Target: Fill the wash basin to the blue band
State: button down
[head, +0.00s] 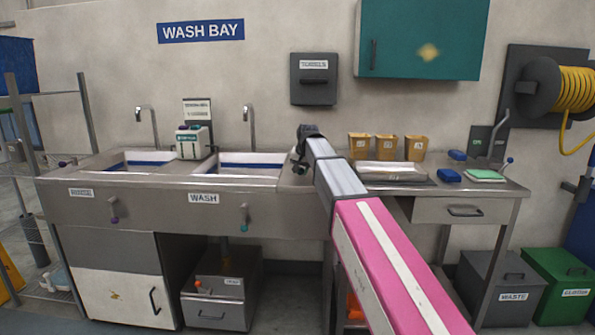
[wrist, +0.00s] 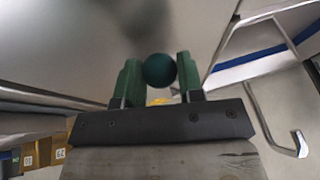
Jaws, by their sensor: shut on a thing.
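The wash basin (head: 252,170) is the right one of two in a steel sink unit, above a WASH label (head: 204,198). A blue band (head: 250,164) runs along its inner wall; I cannot tell the water level. Its tap (head: 249,116) shows no clear stream. My gripper (head: 300,165) is at the basin's right end. In the wrist view my gripper (wrist: 159,75) is shut on a dark teal ball knob (wrist: 159,70), one finger on each side. The blue band (wrist: 250,54) and the tap (wrist: 292,146) also show there, tilted. The knob's stem is hidden.
A left basin (head: 140,162) has its own tap (head: 147,115). A dispenser (head: 193,142) stands between the basins. Levers with a purple knob (head: 114,220) and a teal knob (head: 244,228) hang on the front. Yellow tubs (head: 387,148) stand on the right counter.

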jog(key=d+n, duration=0.1)
jog(key=d+n+y, duration=0.1)
jog(key=shift+w+d+n+g, duration=0.15)
jog(key=shift+w+n+g, duration=0.15)
jog(key=shift+w+n, duration=0.1)
jog(key=d+n, duration=0.1)
jog(key=w+n, duration=0.1)
jog(key=shift+w+d+n+g+y, duration=0.1)
jog(key=shift+d+n+g+y, duration=0.2)
jog(key=shift+d+g+y, duration=0.1)
jog(key=n, duration=0.1)
jog(key=w+d+n+g, duration=0.1)
jog(key=shift+w+d+n+y, duration=0.15)
jog(key=shift+w+n+y, duration=0.1)
jog(key=shift+n+y, duration=0.05)
jog(key=shift+w+d+n+g+y, duration=0.1)
jog(key=shift+w+d+n+g, duration=0.2)
jog(key=shift+n, duration=0.35)
jog(key=shift+w+d+n+g+y, duration=0.15)
jog(key=shift+w+n+g, duration=0.1)
jog(key=shift+w+n, duration=0.3)
jog(key=shift+w+d+n+g+y, duration=0.1)
jog(key=shift+w+d+n+g, duration=0.15)
jog(key=shift+n, duration=0.45)
jog(key=c, duration=0.8)
grip_release()
jog(key=shift+o, duration=0.2)
jog(key=v, duration=1.1)
